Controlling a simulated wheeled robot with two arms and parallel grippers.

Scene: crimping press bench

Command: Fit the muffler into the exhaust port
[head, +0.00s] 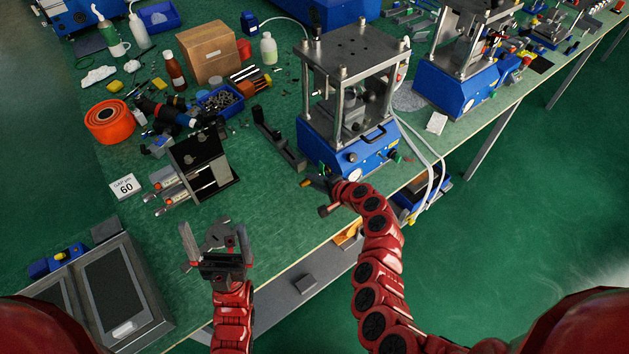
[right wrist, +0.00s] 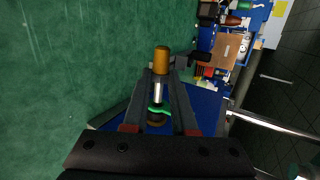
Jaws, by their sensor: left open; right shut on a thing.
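The muffler (head: 306,183) is a small brass-coloured cylinder. My right gripper (head: 320,184) is shut on it, just in front of the near press's blue base. In the right wrist view the muffler (right wrist: 162,60) sticks out past the fingertips, with a silver stem and a green ring in line below it between the fingers. The near press (head: 352,90) has a steel frame on a blue base (head: 345,160). I cannot make out the exhaust port in either view. My left gripper (head: 214,240) is open and empty over the near bench edge.
White hoses (head: 432,165) hang at the press's right. The green bench top is clear between the box and its front edge.

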